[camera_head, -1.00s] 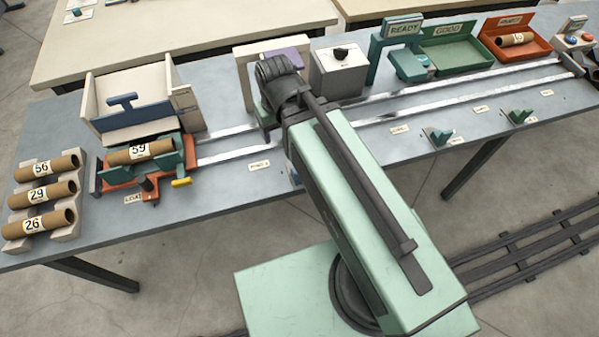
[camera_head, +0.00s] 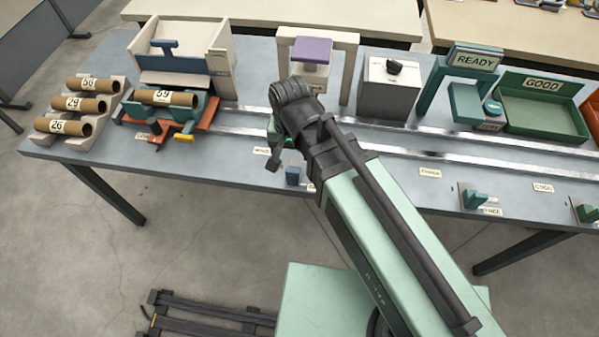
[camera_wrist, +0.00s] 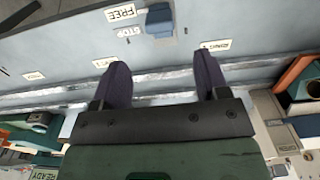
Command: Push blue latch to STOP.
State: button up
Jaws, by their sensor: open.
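The blue latch (camera_head: 293,176) is a small block at the table's front edge, just right of my gripper's tip in the head view. In the wrist view the blue latch (camera_wrist: 159,20) lies beyond my open fingers, near the top edge. A FREE label (camera_wrist: 120,13) and a STOP label (camera_wrist: 127,31) lie beside it on its left there. My gripper (camera_wrist: 160,62) has two dark purple fingers, apart, with nothing between them and not touching the latch in that view. In the head view my gripper (camera_head: 273,160) points down, partly hidden by my wrist.
Metal rails (camera_head: 400,148) run along the table behind the latch. An orange carriage (camera_head: 205,113) holds tube 59 at the left. A green latch (camera_head: 474,198) sits farther right.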

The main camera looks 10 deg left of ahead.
aim_at(293, 171)
notch_tip(293, 171, down, 11)
jog(key=b, duration=1)
jog(key=shift+r, duration=0.3)
jog(key=shift+r, duration=0.1)
